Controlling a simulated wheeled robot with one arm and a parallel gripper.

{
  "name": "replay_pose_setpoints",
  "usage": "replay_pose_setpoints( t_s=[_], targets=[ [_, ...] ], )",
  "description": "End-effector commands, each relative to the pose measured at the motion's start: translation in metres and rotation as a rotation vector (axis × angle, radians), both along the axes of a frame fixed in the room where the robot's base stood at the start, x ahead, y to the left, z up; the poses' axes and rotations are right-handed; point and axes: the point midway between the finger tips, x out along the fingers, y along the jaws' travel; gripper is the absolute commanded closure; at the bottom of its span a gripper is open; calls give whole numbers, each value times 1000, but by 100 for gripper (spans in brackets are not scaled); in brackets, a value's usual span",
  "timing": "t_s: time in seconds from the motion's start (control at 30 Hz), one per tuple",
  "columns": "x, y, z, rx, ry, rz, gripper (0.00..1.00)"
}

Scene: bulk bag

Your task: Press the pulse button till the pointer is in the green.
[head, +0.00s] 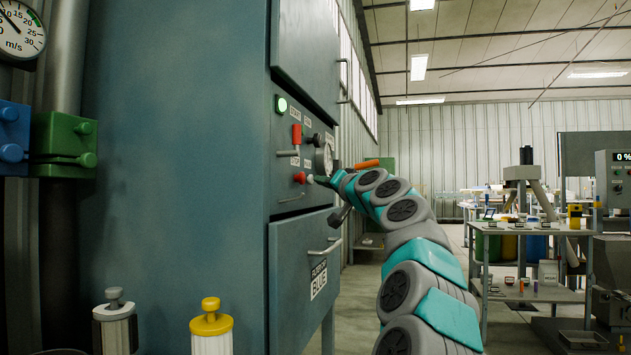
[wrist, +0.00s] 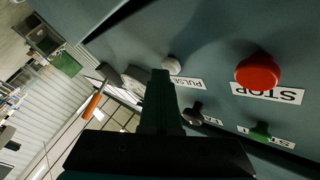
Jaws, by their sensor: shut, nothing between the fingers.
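The pulse button (wrist: 172,66) is a small pale round knob above its PULSE label (wrist: 188,83) in the wrist view. In the head view the pulse button (head: 310,179) shows beside the red stop button (head: 299,178). My gripper (wrist: 161,74) is shut and empty, its tips close to the pulse button; I cannot tell whether they touch it. In the head view my gripper (head: 319,180) is at the panel, just right of the button. The panel gauge (head: 325,158) is seen almost edge-on, so its pointer and green zone cannot be read.
The red stop button (wrist: 257,72) is right of my fingers in the wrist view. A black knob (wrist: 193,116) and an orange-handled lever (wrist: 94,104) are also near. The panel has a lit green lamp (head: 281,104). A drawer handle (head: 325,247) juts out below.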

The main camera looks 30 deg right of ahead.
Motion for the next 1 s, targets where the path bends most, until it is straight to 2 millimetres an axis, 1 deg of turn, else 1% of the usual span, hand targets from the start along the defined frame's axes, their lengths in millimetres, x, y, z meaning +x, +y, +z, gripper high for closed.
replay_pose_setpoints(
  t_s=[0.3,0.7,1.0],
  targets=[
    [0,1,-1,0,2,3,100],
    [-14,-12,-2,0,2,1,100],
    [-15,-13,-1,0,2,1,100]
  ],
)
